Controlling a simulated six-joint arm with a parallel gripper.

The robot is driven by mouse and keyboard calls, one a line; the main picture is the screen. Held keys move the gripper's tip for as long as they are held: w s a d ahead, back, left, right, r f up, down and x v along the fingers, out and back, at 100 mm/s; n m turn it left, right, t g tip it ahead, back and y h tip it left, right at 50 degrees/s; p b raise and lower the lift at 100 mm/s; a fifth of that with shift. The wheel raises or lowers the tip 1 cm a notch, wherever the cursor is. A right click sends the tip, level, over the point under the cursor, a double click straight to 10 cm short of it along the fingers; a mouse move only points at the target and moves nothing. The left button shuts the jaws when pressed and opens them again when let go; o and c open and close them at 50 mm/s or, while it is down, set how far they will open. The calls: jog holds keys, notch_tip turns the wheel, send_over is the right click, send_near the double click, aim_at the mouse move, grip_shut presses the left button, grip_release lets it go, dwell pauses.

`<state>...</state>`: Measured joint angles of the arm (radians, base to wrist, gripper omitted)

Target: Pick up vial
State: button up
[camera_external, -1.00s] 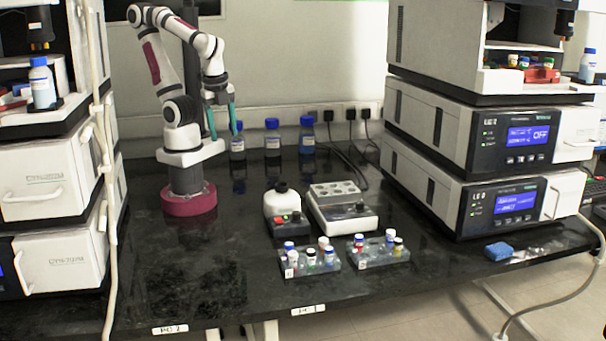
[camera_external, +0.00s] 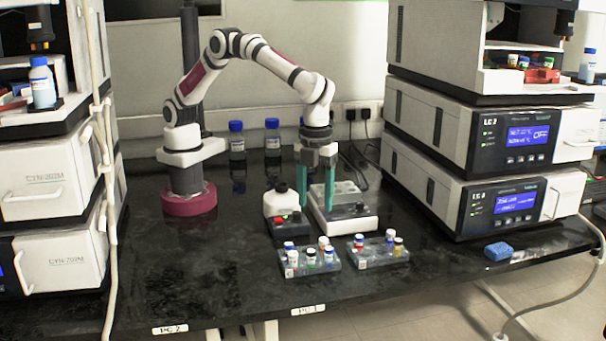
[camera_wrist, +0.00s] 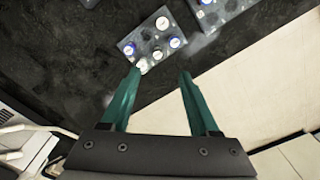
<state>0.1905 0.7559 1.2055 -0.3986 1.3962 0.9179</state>
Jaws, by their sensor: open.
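Several small vials with blue, white, red and yellow caps stand in two grey racks at the front of the bench. The left rack (camera_external: 318,268) holds several vials, among them a white-capped vial (camera_external: 323,243). The right rack (camera_external: 377,262) holds a few more, among them a blue-capped vial (camera_external: 390,236). My gripper (camera_external: 315,207) is open and empty, its teal fingers pointing down above and behind the racks. In the wrist view my gripper (camera_wrist: 157,75) is apart from the vials, and one rack (camera_wrist: 140,64) lies just beyond the fingertips. Which vial is meant cannot be told.
A white device with a block of wells (camera_external: 345,222) stands under and behind my gripper. A small white mixer (camera_external: 281,202) is left of it. Blue-capped bottles (camera_external: 272,135) stand at the back. Stacked instruments (camera_external: 470,180) flank the right. Front-left bench is clear.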

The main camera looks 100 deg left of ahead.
aim_at(331, 247)
jog(key=f, duration=1.2)
jog(key=shift+s+d+f, duration=0.2)
jog(key=shift+d, duration=0.2)
grip_shut()
